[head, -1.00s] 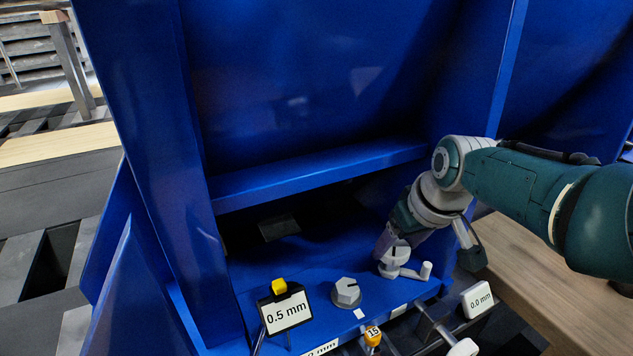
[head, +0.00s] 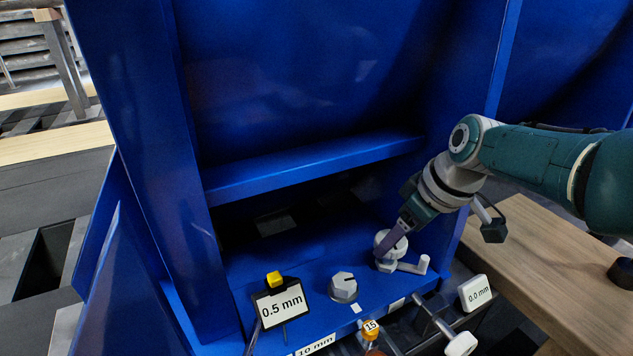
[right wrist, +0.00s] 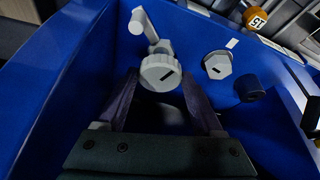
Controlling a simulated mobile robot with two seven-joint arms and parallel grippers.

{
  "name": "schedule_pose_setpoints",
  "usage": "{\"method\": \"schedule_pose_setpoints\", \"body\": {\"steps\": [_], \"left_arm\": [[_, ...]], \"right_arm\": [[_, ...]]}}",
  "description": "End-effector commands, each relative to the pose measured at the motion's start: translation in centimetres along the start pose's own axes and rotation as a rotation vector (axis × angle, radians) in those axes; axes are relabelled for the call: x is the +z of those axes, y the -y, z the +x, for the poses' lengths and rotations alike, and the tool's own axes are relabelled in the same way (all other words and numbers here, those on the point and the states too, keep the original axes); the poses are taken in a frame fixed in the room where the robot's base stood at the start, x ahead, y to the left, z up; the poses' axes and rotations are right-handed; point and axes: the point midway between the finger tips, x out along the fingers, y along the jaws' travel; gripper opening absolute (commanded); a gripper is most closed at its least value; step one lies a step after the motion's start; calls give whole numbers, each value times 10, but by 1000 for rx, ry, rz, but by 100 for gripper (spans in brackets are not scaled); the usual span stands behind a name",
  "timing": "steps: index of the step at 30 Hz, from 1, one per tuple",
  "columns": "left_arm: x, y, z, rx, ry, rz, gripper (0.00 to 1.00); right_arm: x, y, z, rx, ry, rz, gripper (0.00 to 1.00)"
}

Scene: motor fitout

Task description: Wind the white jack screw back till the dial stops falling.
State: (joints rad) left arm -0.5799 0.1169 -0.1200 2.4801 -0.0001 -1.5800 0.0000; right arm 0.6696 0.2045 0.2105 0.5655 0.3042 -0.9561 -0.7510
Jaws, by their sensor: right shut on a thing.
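The white jack screw (head: 392,243) has a ribbed round head with a dark mark and stands on the blue ledge, a small crank-like lever beside its base. It also shows in the right wrist view (right wrist: 160,73). My right gripper (head: 388,246) reaches down from the upper right and is shut on the head, with a finger on either side of it in the wrist view (right wrist: 162,85). A display reading 0.5 mm (head: 282,306) stands left on the ledge, and a white one reading 0.0 mm (head: 475,293) is at the right. My left gripper is not in view.
A grey hex-headed part (head: 343,287) stands left of the jack screw. A yellow-capped part marked 15 (head: 370,328) and a white-ended rod (head: 460,344) are at the front. Blue walls and a shelf (head: 315,168) enclose the back. A wooden bench (head: 545,260) lies right.

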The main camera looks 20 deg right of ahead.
Motion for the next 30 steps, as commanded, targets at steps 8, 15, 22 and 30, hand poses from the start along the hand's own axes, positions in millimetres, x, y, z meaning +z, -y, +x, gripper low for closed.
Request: {"method": "schedule_pose_setpoints", "body": {"steps": [8,15,22,30], "left_arm": [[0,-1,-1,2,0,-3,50],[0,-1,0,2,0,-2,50],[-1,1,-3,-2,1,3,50],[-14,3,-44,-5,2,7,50]], "right_arm": [[-4,0,-2,1,-7,1,79],[-2,0,-1,0,-4,1,99],[-2,0,-4,1,-2,1,99],[-21,0,-48,2,-2,-1,99]]}}
